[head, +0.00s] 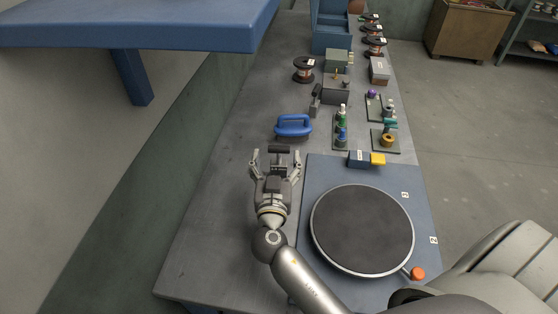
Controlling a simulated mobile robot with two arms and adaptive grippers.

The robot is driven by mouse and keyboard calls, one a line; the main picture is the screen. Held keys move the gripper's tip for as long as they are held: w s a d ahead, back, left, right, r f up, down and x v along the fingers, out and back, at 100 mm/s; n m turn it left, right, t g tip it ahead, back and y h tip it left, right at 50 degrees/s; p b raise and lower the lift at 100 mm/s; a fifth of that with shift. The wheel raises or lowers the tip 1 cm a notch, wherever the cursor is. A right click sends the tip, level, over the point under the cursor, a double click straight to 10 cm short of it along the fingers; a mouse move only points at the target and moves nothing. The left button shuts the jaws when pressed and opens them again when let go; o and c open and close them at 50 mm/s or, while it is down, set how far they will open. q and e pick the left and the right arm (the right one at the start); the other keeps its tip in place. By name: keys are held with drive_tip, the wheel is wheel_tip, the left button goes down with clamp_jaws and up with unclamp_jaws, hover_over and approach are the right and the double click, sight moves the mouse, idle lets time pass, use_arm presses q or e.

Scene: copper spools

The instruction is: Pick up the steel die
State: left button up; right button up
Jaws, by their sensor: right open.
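My right gripper (276,155) is over the left part of the bench, its two fingers spread wide and pointing away from me. A small dark block (279,148) shows between the fingertips, apart from both fingers. It may be the steel die, but it is too small and dark to be sure. The gripper's own body hides what lies under it. My left gripper is not in view.
A round dark turntable (362,230) on a blue mat (420,190) is at right. Copper spools (304,69), small fixtures (341,130) and a blue bin (331,43) stand farther back. The bench's left side is bare.

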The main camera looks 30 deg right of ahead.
sight(279, 148)
drive_tip(key=shift+w+d+r, duration=0.15)
drive_tip(key=shift+w, duration=0.1)
drive_tip(key=p+x, duration=0.3)
drive_tip(key=x, duration=0.1)
drive_tip(key=shift+s+d, duration=0.1)
drive_tip(key=shift+d, duration=0.05)
drive_tip(key=shift+w+d, duration=0.2)
drive_tip(key=shift+w, duration=0.1)
clamp_jaws()
